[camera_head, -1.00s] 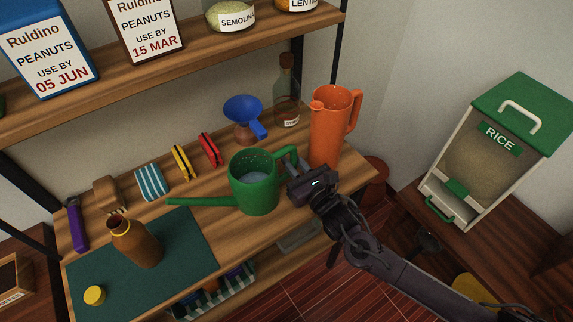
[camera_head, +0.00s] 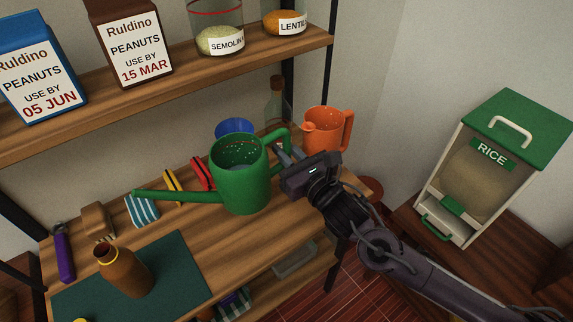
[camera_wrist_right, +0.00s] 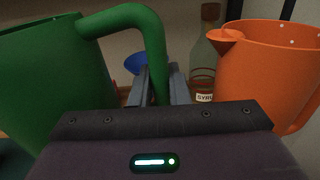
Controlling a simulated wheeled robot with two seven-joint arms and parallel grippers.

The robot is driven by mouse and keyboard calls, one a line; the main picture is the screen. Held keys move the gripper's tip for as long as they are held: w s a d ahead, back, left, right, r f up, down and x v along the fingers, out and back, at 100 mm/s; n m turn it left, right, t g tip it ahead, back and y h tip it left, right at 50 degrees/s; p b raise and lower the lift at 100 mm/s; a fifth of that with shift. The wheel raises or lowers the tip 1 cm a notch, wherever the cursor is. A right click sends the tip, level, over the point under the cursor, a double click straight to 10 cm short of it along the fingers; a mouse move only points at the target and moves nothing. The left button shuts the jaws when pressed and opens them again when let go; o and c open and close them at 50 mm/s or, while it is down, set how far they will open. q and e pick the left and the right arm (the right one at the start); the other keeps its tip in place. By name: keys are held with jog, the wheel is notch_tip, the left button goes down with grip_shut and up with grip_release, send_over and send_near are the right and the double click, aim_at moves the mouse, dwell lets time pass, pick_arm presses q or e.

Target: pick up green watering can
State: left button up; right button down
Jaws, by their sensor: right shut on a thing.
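The green watering can (camera_head: 240,185) is in the middle of the head view, held up above the wooden counter, with its spout pointing left. My right gripper (camera_head: 285,155) is shut on the can's handle at its right side. In the right wrist view the can's body (camera_wrist_right: 50,80) fills the left, and its handle (camera_wrist_right: 150,40) runs down between the fingers (camera_wrist_right: 158,85). Water or its surface inside the can is hard to make out. My left gripper is not in view.
An orange pitcher (camera_head: 326,130) stands close right of the gripper. A glass bottle (camera_head: 275,105) and blue funnel (camera_head: 234,126) are behind. A shelf (camera_head: 200,72) with peanut boxes is above. A brown bottle (camera_head: 123,272) stands on a dark green mat (camera_head: 185,275).

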jog(key=shift+r+b, duration=0.5)
jog(key=shift+r, duration=3.75)
